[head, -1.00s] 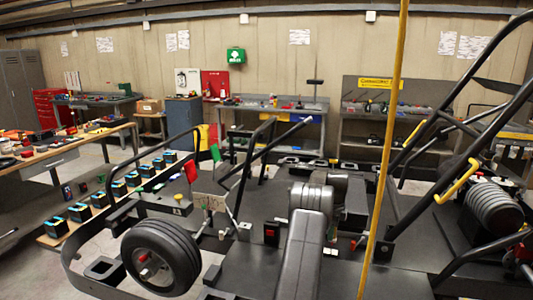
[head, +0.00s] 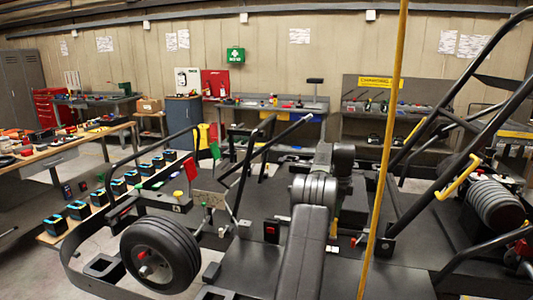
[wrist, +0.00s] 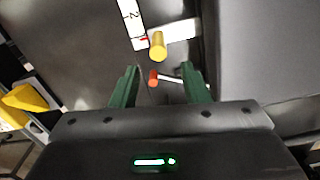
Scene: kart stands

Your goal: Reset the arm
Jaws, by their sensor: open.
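My gripper (wrist: 157,88) shows in the wrist view, its two green fingers apart and nothing held between them. Beyond the fingertips are a yellow cylinder (wrist: 158,46) and a small orange-red piece (wrist: 153,78) with a pale rod; I cannot tell how far off they lie. In the head view my arm rises from the bottom centre and bends at the elbow. The gripper itself cannot be made out there.
A black kart frame with a wheel (head: 160,257) stands close in front. A yellow pole (head: 388,150) rises right of my arm. A row of black-and-blue boxes (head: 80,210) and a wooden workbench (head: 60,152) are at left. More benches line the back wall.

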